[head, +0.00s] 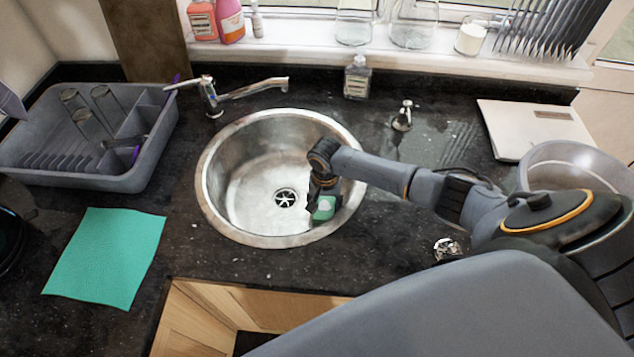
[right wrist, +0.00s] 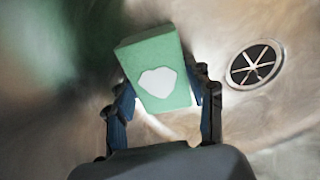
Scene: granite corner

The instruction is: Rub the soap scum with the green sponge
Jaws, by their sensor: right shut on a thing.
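The green sponge (head: 324,208) is inside the round steel sink (head: 213,205), low on its right side. My right gripper (head: 318,196) reaches down into the sink and is shut on the sponge. In the right wrist view the sponge (right wrist: 158,85) sits between both fingers, with a white patch on the face toward the camera. I cannot tell whether the sponge touches the sink surface. Whitish, cloudy marks show on the sink's inside, but I cannot clearly pick out the soap scum. My left gripper is not in view.
The drain (head: 285,198) lies left of the sponge. A tap (head: 240,92) stands behind the sink. A grey dish rack (head: 150,160) with glasses is at left, a green cloth (head: 105,258) in front of it. A soap bottle (head: 357,78) and a white scale (head: 535,128) stand behind my right arm.

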